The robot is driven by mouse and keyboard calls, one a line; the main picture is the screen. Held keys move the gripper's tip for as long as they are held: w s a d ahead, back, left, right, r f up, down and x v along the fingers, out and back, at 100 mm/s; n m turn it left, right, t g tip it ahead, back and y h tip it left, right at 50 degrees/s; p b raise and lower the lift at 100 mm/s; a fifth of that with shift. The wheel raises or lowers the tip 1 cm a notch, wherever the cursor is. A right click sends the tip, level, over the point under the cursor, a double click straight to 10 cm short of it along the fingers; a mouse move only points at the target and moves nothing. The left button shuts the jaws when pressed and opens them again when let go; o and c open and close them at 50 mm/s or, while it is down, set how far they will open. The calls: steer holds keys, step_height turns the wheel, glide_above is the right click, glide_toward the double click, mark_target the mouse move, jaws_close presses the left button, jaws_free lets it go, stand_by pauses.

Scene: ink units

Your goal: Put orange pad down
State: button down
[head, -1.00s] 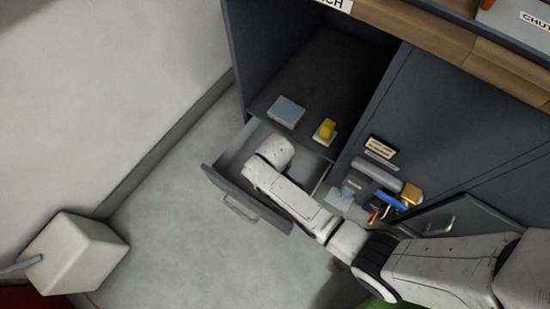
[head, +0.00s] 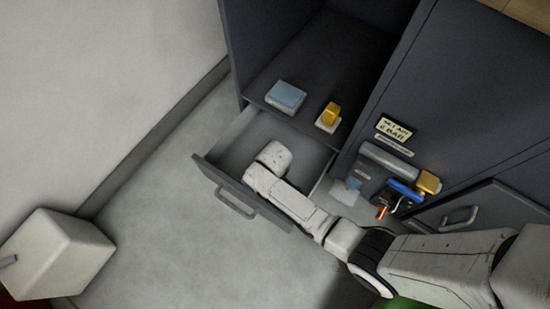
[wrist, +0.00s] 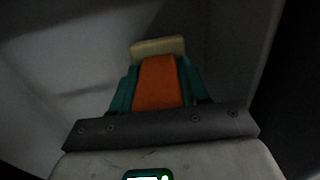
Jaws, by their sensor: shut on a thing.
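The orange pad (wrist: 159,84) shows in the wrist view between the two teal fingers of my gripper (wrist: 157,70), which is shut on it. A beige block-like piece (wrist: 158,46) shows just beyond the pad's far end; I cannot tell whether it is joined to it. In the head view the end of my arm is over the open grey drawer (head: 235,190), and its fingers and the pad are hidden there. I cannot tell whether the pad touches the drawer floor.
On the shelf above the drawer are a blue-grey block (head: 286,96) and a yellow block on a white base (head: 329,117). Right of the drawer are a grey bar (head: 390,160), a blue tool (head: 404,191) and a yellow block (head: 428,182). A pale cube (head: 55,255) stands at left.

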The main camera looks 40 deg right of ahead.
steer(key=shift+f, duration=0.9)
steer(key=shift+f+b, duration=0.2)
steer(key=shift+b, duration=0.15)
steer(key=c, duration=0.6)
jaws_free()
steer(key=shift+o, duration=0.2)
step_height(320, 180, up, 12)
steer(key=p, duration=0.6)
steer(key=shift+r+p, duration=0.2)
steer(key=shift+p, duration=0.2)
